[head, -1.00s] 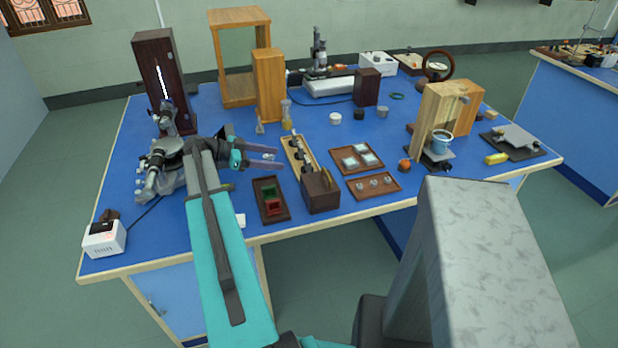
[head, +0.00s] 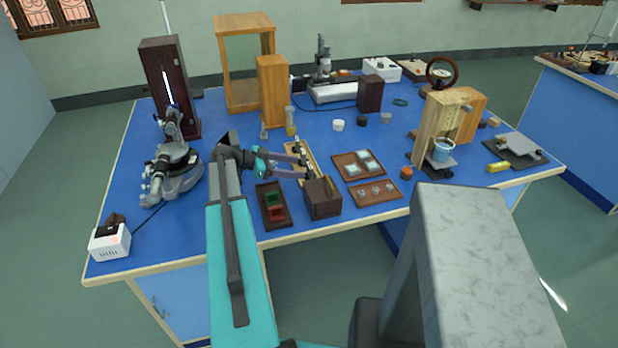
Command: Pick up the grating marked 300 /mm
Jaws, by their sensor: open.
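My gripper (head: 307,162) is open and empty. It reaches right over the long light-wood rack (head: 318,168), with its two fingers apart. A brown tray (head: 339,158) lies to the right of the fingertips and holds pale square plates (head: 367,155), which may be gratings. No marking is readable at this size, so I cannot tell which piece bears 300 /mm. The rack also holds several small dark pieces, partly hidden by the fingers.
A dark wooden block (head: 322,199) stands close in front of the gripper. A tray of small clear pieces (head: 352,199) lies front right. A spectrometer (head: 175,172) stands left.

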